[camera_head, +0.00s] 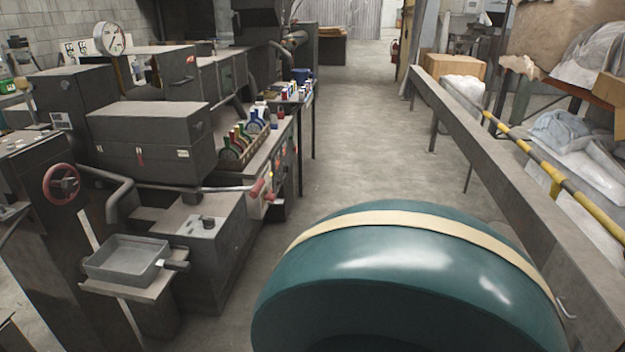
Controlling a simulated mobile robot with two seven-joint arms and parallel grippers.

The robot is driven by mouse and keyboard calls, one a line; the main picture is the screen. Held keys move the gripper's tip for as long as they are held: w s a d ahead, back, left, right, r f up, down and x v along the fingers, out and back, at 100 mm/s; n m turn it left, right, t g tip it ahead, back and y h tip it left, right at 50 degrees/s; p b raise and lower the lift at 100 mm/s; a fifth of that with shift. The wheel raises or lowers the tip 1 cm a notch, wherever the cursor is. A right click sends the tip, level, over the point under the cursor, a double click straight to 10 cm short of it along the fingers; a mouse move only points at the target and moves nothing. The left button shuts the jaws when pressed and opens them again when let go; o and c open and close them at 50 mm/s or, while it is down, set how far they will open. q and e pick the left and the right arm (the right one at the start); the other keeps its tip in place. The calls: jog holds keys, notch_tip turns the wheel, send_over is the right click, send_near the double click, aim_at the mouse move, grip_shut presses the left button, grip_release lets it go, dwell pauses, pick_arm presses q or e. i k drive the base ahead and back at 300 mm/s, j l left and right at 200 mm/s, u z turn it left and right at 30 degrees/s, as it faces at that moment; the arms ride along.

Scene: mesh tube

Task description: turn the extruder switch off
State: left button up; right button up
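The grey extruder machine (150,125) fills the left side, with box housings on top and a long body running toward the back. A light control panel (257,208) with small red and yellow parts is on its side facing the aisle. Small controls also sit on a grey block (203,232) in front. I cannot tell which of these is the extruder switch, or its position. Neither of my grippers is in view.
A large glossy teal rounded shape with a cream band (400,270) blocks the lower middle and right; I cannot tell what it is. A long grey trough (490,160) with a yellow rail runs along the right. The concrete aisle (365,120) between is clear. A metal tray (125,258) juts out at lower left.

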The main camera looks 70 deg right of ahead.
aim_at(271, 197)
jog(key=z, duration=2.1)
jog(key=i+l+z, duration=0.1)
jog(key=z, duration=0.4)
jog(key=i+z, duration=0.15)
jog(key=z, duration=0.3)
jog(key=i, duration=1.6)
jog(key=i+l, duration=0.1)
jog(key=i, duration=1.55)
jog(key=i+u, duration=0.1)
jog(key=i, duration=1.5)
jog(key=u, duration=0.4)
jog(key=i+l+u, duration=0.1)
jog(key=u, duration=0.3)
jog(key=i+u, duration=0.1)
jog(key=u, duration=0.25)
jog(key=l+u, duration=0.15)
jog(key=u, duration=0.7)
jog(key=i+j+u, duration=0.1)
jog(key=u, duration=0.8)
jog(key=i+u, duration=0.1)
jog(key=u, duration=0.35)
